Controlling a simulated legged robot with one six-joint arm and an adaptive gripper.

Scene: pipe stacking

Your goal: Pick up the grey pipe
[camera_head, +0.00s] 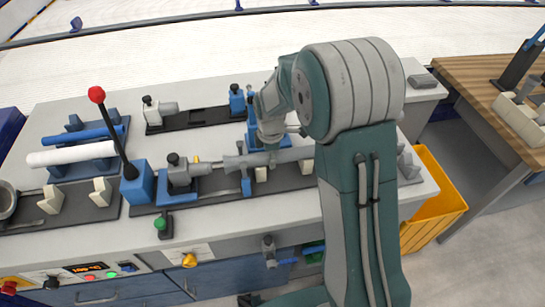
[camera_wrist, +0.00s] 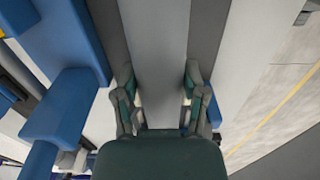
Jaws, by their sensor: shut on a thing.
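The grey pipe (camera_head: 290,155) lies level along the middle of the bench fixture in the head view. My gripper (camera_head: 269,138) is over it from above, partly hidden behind my arm. In the wrist view the pipe (camera_wrist: 157,50) runs as a wide grey band between the two fingers of my gripper (camera_wrist: 161,82). The fingers sit on both sides of the pipe, shut on it. The pipe's right part is hidden by my arm in the head view. I cannot tell whether it is clear of its supports.
A blue pipe (camera_head: 92,134) and a white pipe (camera_head: 70,154) rest in a rack at the left. A lever with a red knob (camera_head: 97,94) stands up beside them. Blue supports (camera_wrist: 70,95) are close left of my gripper. A yellow bin (camera_head: 438,205) stands right of the bench.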

